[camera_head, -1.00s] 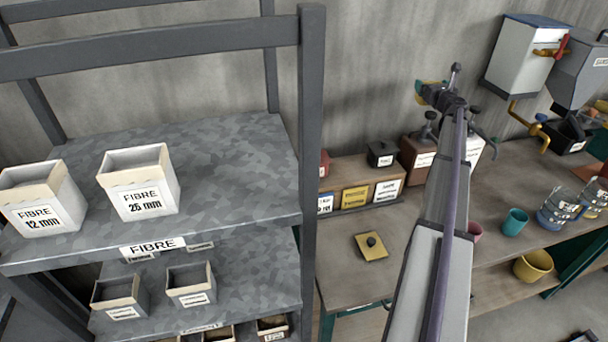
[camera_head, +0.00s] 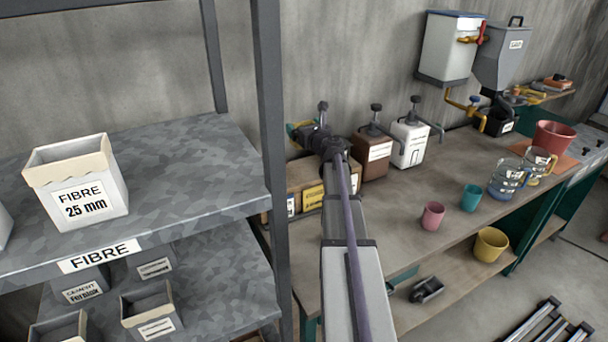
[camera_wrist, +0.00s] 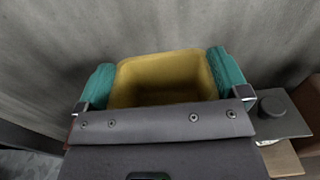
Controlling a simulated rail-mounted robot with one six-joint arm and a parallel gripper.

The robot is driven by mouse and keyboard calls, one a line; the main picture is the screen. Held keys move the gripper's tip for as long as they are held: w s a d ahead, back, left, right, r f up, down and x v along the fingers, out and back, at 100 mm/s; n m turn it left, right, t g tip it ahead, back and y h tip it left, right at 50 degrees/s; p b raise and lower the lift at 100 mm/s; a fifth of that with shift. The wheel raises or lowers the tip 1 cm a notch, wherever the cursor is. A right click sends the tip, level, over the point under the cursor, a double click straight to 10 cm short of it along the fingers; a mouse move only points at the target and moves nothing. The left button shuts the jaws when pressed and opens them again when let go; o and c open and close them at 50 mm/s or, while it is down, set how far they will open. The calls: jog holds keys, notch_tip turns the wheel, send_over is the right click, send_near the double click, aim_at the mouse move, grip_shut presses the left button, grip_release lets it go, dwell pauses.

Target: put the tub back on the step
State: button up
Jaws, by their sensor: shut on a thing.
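My gripper (camera_wrist: 163,85) is shut on a yellow tub (camera_wrist: 160,67), with a teal finger at each side. The tub is open at the top and its inside looks empty as far as it shows. In the head view my gripper (camera_head: 304,132) is near the back wall, above the wooden step (camera_head: 303,172), and the tub is mostly hidden there. The step stands at the back left of the bench, with a yellow label and white labels on its front. My arm covers its right part.
A brown dispenser (camera_head: 375,158) and a white dispenser (camera_head: 411,142) stand right of the step. A knobbed grey lid (camera_wrist: 280,113) shows right of my gripper in the wrist view. The shelf post (camera_head: 270,150) is close on the left. Pink (camera_head: 432,215) and teal (camera_head: 471,198) cups stand on the bench.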

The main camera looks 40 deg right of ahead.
notch_tip(320, 180, down, 10)
jog(key=b, duration=1)
jog(key=shift+f, duration=0.25)
jog(key=o, duration=0.6)
jog(key=shift+r, duration=0.1)
jog(key=shift+o, duration=0.2)
jog(key=shift+r, duration=0.25)
jog(key=s+a, duration=0.2)
jog(key=s, duration=0.9)
jog(key=shift+s+a, duration=0.15)
jog(key=shift+s, duration=0.2)
